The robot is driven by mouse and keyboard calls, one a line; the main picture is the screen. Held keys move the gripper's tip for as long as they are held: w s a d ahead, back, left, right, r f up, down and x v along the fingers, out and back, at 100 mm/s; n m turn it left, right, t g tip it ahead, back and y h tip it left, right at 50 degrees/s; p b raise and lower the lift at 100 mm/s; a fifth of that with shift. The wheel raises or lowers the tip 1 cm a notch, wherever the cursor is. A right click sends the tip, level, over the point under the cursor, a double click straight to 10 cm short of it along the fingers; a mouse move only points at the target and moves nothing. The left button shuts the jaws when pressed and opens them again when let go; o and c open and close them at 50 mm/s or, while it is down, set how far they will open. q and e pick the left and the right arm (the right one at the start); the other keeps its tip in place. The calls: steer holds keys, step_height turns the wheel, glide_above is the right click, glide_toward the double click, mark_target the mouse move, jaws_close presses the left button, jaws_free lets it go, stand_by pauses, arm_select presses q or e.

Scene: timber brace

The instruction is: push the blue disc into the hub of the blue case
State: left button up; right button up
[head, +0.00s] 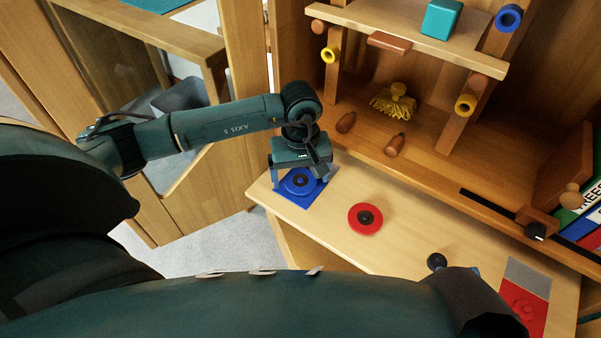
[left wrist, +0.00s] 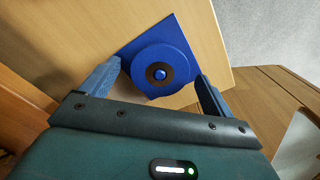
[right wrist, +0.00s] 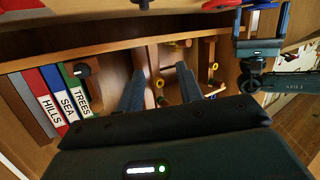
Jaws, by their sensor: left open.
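The blue disc (head: 299,182) lies over a flat blue square (head: 318,193), which I take to be the blue case, at the table's left end. In the left wrist view the disc (left wrist: 165,52) shows a dark ring with a blue round centre (left wrist: 160,74). Whether it is seated flush cannot be told. My left gripper (head: 300,182) is open above the disc, pointing down. Its fingers (left wrist: 158,84) stand on either side of the disc; contact is unclear. My right gripper (right wrist: 159,88) has its fingers apart with nothing seen between them, away from the disc.
A red disc (head: 365,219) with a dark centre lies mid-table. A red square (head: 535,318) and grey square (head: 528,276) lie at the right end. A shelf (head: 410,35) with pegs and a teal block (head: 441,18) stands behind. A yellow brush (head: 394,101) lies beneath it.

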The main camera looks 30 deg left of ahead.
arm_select(q)
steer(key=shift+r+p, duration=0.35)
steer(key=shift+r, duration=0.1)
step_height(320, 180, up, 6)
steer(key=p, duration=0.3)
steer(key=shift+f+p, duration=0.1)
steer(key=shift+p, duration=0.25)
steer(key=shift+r, duration=0.45)
arm_select(e)
steer(key=r, duration=0.1)
steer(key=r+g, duration=0.1)
steer(key=r, duration=0.1)
steer(key=shift+s+d+h, duration=0.1)
steer(key=shift+s+h, duration=0.2)
steer(key=shift+s, duration=0.1)
arm_select(q)
steer(key=shift+r, duration=0.1)
